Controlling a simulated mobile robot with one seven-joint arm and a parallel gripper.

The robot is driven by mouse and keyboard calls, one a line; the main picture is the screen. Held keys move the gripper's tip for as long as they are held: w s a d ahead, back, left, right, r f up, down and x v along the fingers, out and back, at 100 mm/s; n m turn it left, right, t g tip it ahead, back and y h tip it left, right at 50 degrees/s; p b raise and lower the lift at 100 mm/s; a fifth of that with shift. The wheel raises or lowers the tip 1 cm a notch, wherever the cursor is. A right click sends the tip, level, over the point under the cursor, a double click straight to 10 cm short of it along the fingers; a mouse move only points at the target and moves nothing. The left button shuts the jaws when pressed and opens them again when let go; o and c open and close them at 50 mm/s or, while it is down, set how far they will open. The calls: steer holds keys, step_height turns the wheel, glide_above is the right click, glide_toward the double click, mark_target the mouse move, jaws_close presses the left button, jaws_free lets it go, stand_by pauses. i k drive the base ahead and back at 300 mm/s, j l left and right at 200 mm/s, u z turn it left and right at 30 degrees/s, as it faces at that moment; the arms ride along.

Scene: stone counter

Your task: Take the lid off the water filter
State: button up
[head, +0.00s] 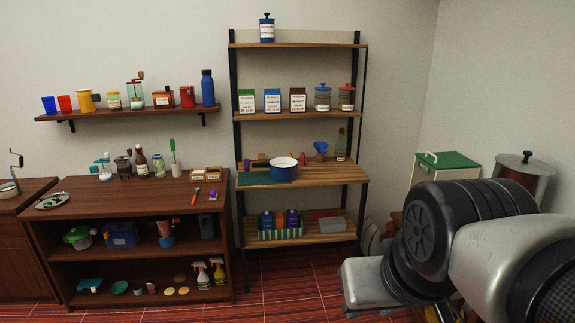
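At the right edge of the head view stands a wide container with a grey round lid (526,160) and a dark knob on top; its reddish-brown body (518,182) shows below the rim. The lid sits on it. Left of it is a pale box with a flat green lid (447,160) and a small handle, also closed. I cannot tell for sure which of the two is the water filter. My arm fills the lower right and hides the lower parts of both. My gripper's fingers do not show.
A low brown shelf unit (140,190) with many items is at the left, under a wall shelf (130,114). The red floor (290,285) in front is clear.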

mark_target(526, 164)
steer(key=i+z, duration=0.35)
steer(key=i, duration=0.4)
steer(key=i+j+z, duration=0.15)
steer(key=i+z, duration=0.2)
steer(key=i, duration=0.4)
steer(key=i+z, duration=0.65)
steer(key=z, duration=0.3)
steer(key=i+j+z, duration=0.2)
steer(key=i+z, duration=0.4)
steer(key=z, duration=0.25)
steer(key=i+j+z, duration=0.1)
steer(key=z, duration=0.25)
